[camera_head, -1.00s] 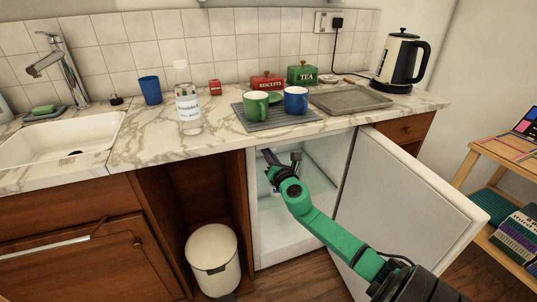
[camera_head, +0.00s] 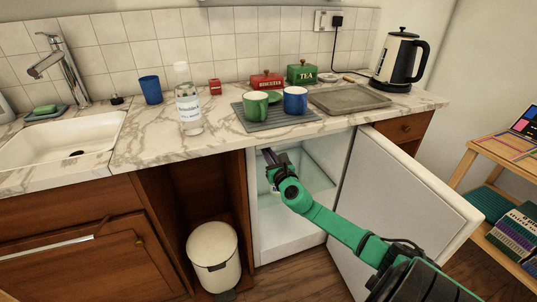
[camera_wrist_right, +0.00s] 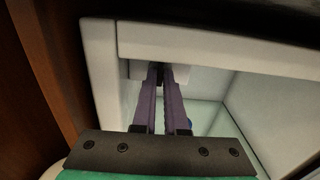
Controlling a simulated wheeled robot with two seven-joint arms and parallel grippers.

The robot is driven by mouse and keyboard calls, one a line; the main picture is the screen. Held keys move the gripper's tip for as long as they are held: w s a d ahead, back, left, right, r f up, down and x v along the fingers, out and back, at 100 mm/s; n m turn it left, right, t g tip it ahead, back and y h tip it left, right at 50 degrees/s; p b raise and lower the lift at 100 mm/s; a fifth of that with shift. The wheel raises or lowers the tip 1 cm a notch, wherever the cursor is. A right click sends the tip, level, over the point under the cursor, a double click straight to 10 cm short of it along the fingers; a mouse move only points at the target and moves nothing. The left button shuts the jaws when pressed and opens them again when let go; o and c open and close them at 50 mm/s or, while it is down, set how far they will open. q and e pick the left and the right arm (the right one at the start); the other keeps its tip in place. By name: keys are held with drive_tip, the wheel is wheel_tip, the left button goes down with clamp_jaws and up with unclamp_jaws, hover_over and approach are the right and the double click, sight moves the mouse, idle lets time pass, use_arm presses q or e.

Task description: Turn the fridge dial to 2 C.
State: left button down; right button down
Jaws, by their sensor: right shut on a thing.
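The small white fridge (camera_head: 252,222) stands open under the counter. Its door (camera_head: 405,205) is swung out to the right. My right gripper (camera_head: 268,156) reaches into the top left of the fridge. In the right wrist view, the two purple fingers of the gripper (camera_wrist_right: 160,78) are close together and shut on a small dark dial (camera_wrist_right: 157,68) at a white housing (camera_wrist_right: 138,70) under the fridge's top edge. The fingers cover most of the dial, and its markings cannot be read. In the head view the dial is hidden. My left gripper is not in view.
The counter (camera_head: 340,122) overhangs the fridge, with mugs, a bottle (camera_head: 188,105) and a kettle (camera_head: 397,60) on it. A white bin (camera_head: 213,255) stands in the open bay left of the fridge. A shelf unit (camera_head: 500,165) stands at the right.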

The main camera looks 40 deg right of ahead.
drive_tip(key=shift+f, duration=0.1)
drive_tip(key=c, duration=1.2)
unclamp_jaws()
drive_tip(key=shift+c, duration=0.2)
